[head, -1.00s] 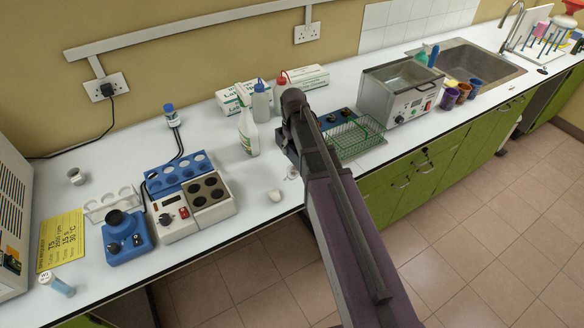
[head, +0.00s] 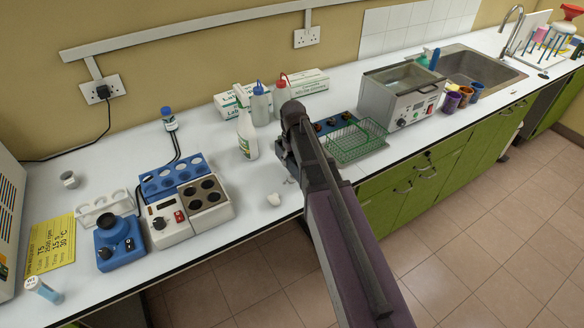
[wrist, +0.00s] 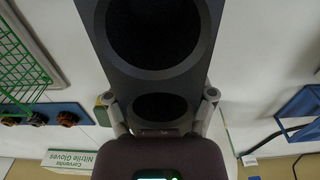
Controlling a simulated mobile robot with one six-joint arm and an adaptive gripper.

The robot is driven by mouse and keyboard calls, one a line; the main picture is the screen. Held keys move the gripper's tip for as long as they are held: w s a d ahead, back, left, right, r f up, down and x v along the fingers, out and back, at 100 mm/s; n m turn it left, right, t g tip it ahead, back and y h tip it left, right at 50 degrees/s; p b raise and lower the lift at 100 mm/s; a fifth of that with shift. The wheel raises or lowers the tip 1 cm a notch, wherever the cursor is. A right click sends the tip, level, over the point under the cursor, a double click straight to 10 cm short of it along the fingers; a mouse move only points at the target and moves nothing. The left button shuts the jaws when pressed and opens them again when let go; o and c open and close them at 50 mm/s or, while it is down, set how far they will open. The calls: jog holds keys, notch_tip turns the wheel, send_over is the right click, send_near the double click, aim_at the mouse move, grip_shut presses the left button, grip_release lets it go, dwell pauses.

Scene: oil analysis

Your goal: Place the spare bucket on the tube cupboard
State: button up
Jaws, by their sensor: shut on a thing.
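My gripper (wrist: 158,108) is shut on a dark grey block with two round openings, which I take to be the spare bucket (wrist: 151,76). One finger presses on each side of it. The bucket fills the upper middle of the wrist view, and the bench lies behind it. In the head view my arm hides most of the gripper and bucket, above the bench's front edge. I cannot tell which piece of furniture is the tube cupboard; green cupboard doors (head: 428,188) show under the bench.
Right of my arm are a green wire rack (head: 357,140), a grey water bath (head: 400,97) and a sink (head: 470,68). To the left are a squirt bottle (head: 246,133), a heating block (head: 192,207) and a blue mixer (head: 121,243). The tiled floor (head: 480,220) is clear.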

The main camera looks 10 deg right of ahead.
jog(key=shift+f+b, duration=1.85)
jog(key=shift+f, duration=0.05)
jog(key=shift+f, duration=0.1)
jog(key=o, duration=1.3)
jog(key=shift+c, duration=0.2)
jog(key=shift+r, duration=0.2)
notch_tip(320, 180, up, 12)
jog(key=p, duration=1.2)
jog(key=s+m, duration=0.3)
jog(key=s, duration=1.4)
jog(key=shift+m, duration=0.3)
